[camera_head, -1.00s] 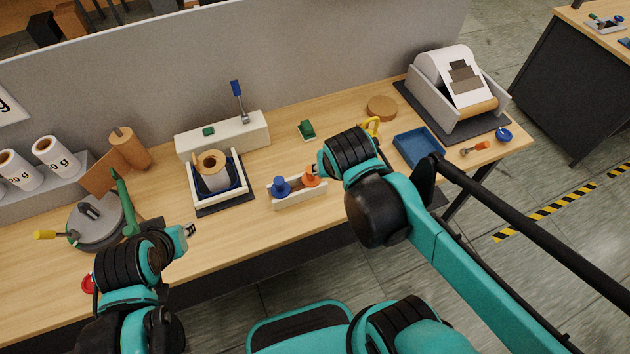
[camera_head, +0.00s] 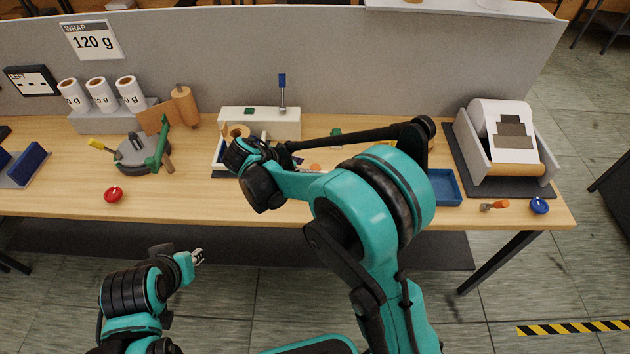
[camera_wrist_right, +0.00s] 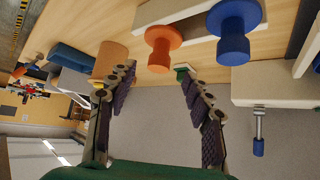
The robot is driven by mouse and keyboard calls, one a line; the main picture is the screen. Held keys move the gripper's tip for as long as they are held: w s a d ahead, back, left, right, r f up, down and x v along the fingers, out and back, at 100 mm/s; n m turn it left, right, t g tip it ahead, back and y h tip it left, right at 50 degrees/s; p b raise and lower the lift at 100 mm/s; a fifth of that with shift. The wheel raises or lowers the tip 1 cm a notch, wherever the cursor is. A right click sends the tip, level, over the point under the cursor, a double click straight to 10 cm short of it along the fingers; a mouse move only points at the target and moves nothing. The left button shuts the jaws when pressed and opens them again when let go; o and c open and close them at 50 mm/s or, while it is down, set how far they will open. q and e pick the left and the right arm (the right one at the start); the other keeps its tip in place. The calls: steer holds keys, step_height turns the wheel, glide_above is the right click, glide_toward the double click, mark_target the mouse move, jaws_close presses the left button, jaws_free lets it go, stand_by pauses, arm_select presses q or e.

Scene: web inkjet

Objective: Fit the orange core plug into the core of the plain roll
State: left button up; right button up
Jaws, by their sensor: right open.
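In the wrist view the orange core plug (camera_wrist_right: 159,48) stands in a pale rack (camera_wrist_right: 195,8), beside a blue plug (camera_wrist_right: 234,38). My right gripper (camera_wrist_right: 156,70) is open and empty. The orange plug's knob shows between its fingertips in the picture, but I cannot tell the depth between them. In the head view only a bit of the orange plug (camera_head: 315,167) shows past my right arm, which hides the blue plug. The plain roll (camera_head: 237,131) shows partly behind my right arm, in its cradle. My left gripper (camera_head: 197,256) is off the table's front edge, its fingers too small to judge.
A white block with a blue-tipped lever (camera_head: 282,95) stands behind the roll. A blue tray (camera_head: 445,187) and a printer-like unit (camera_head: 500,140) are to the right. A red knob (camera_head: 113,194) and a round grey fixture (camera_head: 140,153) are to the left. The front left tabletop is mostly clear.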

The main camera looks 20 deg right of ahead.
steer(key=b+x, duration=0.2)
steer(key=x, duration=0.3)
steer(key=shift+d+f, duration=0.1)
steer(key=shift+f, duration=0.3)
steer(key=shift+w+d+f+b, duration=0.15)
steer(key=shift+d+b, duration=0.05)
steer(key=shift+b, duration=0.1)
steer(key=c, duration=1.1)
